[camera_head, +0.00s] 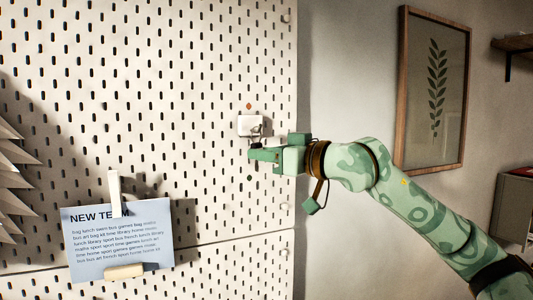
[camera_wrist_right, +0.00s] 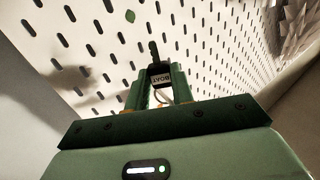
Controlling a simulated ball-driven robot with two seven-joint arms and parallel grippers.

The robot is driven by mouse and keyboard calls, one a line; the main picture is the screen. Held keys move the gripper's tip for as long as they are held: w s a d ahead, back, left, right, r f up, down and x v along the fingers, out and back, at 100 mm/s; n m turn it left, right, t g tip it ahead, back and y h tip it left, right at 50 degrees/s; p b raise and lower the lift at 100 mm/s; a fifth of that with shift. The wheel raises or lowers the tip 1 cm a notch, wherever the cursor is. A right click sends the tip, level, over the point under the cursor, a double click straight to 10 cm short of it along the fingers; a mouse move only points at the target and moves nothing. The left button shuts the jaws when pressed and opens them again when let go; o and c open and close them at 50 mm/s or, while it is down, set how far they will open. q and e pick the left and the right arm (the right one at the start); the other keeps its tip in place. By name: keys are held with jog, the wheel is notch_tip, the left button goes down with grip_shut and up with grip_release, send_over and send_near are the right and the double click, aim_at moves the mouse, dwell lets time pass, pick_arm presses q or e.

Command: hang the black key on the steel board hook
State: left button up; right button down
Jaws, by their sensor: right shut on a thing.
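The steel board hook (camera_head: 257,129) sticks out from a small white plate (camera_head: 244,122) on the perforated board. My right gripper (camera_head: 262,153) reaches in from the right, just below the hook and close to the board. A thin metal ring (camera_wrist_right: 160,97) shows by the tag. In the head view the fingers mostly hide the key, and I cannot tell whether it touches the hook. My left gripper is not in view.
A paper note (camera_head: 118,240) is held on the board by pale clips (camera_head: 115,193). A pale spiky ornament (camera_head: 10,180) stands at the far left. A framed leaf picture (camera_head: 436,90) hangs on the right wall. The board around the hook is mostly bare.

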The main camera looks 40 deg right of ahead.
dwell(0.4)
jog(key=c, duration=1.1)
grip_release()
jog(key=shift+s, duration=0.1)
